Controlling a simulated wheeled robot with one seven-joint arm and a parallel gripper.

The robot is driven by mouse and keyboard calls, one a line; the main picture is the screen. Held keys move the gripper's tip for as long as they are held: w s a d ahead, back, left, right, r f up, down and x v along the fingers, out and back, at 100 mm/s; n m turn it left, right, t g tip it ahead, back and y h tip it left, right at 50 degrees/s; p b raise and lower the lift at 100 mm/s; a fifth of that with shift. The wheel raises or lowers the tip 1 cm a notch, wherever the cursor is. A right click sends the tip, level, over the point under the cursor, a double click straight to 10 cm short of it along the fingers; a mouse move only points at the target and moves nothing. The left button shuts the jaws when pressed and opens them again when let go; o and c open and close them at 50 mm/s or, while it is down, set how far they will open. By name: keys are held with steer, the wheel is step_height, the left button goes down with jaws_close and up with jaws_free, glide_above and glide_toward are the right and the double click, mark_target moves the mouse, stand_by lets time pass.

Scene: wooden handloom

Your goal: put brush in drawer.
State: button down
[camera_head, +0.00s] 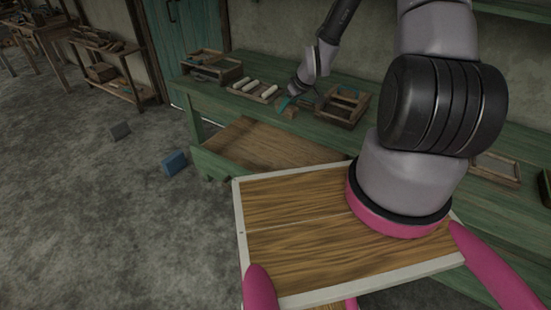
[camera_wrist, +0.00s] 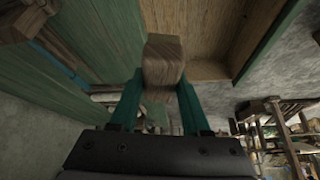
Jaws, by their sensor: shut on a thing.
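My gripper (camera_head: 285,104) is over the green workbench, close to its front edge, between a tray of rolls and a compartment box. Its teal fingers are shut on a brown wooden block, which I take to be the brush (camera_head: 291,113). In the wrist view the brush (camera_wrist: 163,65) sits between the fingertips of my gripper (camera_wrist: 158,98); I cannot make out bristles. The drawer (camera_head: 262,146) is pulled out of the bench front, below and in front of the gripper. Its bare wooden floor shows, and it also appears in the wrist view (camera_wrist: 208,40).
On the workbench (camera_head: 215,96) stand a tray with white rolls (camera_head: 256,91), an open wooden box (camera_head: 210,67) and a compartment box (camera_head: 345,106). A blue block (camera_head: 174,163) and a grey block (camera_head: 120,131) lie on the floor. Floor left of the drawer is mostly clear.

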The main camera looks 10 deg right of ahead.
steer(key=f, duration=0.1)
steer(key=a+f+n, duration=0.2)
steer(key=f, duration=0.1)
steer(key=shift+w+a+g+y, duration=0.1)
steer(key=shift+w+g+y, duration=0.25)
steer(key=shift+g+y, duration=0.05)
glide_above(276, 156)
steer(key=s+d, duration=0.1)
steer(key=s, duration=0.1)
steer(key=f, duration=1.3)
steer(key=shift+w+d, duration=0.15)
steer(key=shift+w, duration=0.1)
steer(key=shift+f, duration=2.3)
steer(key=shift+f, duration=0.15)
steer(key=c, duration=0.7)
jaws_free()
steer(key=shift+o, duration=0.2)
steer(key=v, duration=1.2)
steer(key=shift+s, duration=0.1)
